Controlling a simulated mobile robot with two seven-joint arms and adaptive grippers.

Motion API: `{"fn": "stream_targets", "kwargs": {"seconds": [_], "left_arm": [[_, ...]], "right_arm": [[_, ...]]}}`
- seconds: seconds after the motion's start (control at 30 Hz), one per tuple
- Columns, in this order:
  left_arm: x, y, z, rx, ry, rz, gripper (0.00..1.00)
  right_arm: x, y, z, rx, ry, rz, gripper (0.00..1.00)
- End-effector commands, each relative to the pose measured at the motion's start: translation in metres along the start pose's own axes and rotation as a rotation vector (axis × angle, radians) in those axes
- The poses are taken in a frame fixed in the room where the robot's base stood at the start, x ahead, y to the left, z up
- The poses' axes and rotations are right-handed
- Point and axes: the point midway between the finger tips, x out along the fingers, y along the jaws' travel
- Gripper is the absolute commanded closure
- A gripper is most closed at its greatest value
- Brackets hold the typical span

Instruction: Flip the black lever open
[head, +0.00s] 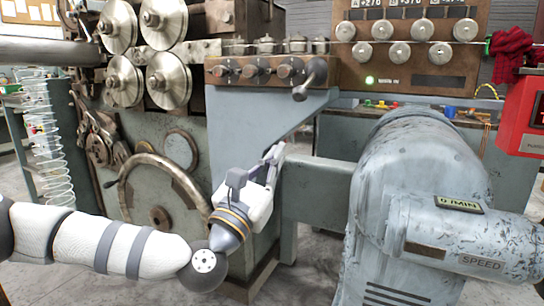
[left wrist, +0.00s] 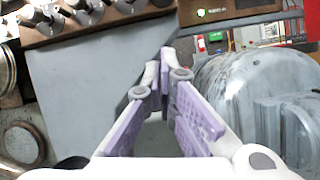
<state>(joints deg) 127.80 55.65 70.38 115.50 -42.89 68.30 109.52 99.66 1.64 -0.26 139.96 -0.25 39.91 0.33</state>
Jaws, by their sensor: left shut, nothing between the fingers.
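A dark lever (head: 310,78) with a ball-shaped end is at the right end of the brown panel on the coiler machine, hanging down and to the left. I take it to be the black lever. My left gripper (head: 276,152) is below the lever and a little left of it, clear of it, in front of the grey machine body. In the left wrist view its fingertips (left wrist: 166,58) meet, with nothing between them. I cannot make out the lever in that view. My right gripper is not in view.
Several knobs (head: 252,70) line the panel left of the lever. A handwheel (head: 160,200) and steel rollers (head: 168,80) are at left. A large grey motor housing (head: 415,170) stands close at right. A control box (head: 410,45) with a green light is behind.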

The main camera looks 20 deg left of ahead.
Motion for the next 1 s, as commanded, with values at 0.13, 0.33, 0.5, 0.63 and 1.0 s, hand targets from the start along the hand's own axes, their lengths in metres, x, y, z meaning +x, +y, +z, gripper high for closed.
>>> {"fn": "stream_targets", "kwargs": {"seconds": [0.13, 0.33, 0.5, 0.63, 1.0], "left_arm": [[0.033, 0.000, 0.001, 0.000, -0.002, 0.000, 1.00], [0.064, 0.001, 0.017, -0.002, -0.003, 0.000, 1.00], [0.068, 0.000, 0.036, -0.001, -0.002, 0.000, 1.00], [0.069, 0.000, 0.039, -0.002, 0.001, 0.000, 1.00], [0.069, 0.000, 0.041, -0.001, 0.006, -0.001, 1.00]], "right_arm": [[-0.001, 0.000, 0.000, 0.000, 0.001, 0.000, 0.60], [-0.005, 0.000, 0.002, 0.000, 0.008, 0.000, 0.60], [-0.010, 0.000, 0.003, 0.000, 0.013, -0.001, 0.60], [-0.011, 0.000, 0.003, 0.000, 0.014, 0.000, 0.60], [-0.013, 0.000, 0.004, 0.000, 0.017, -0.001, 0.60]]}}
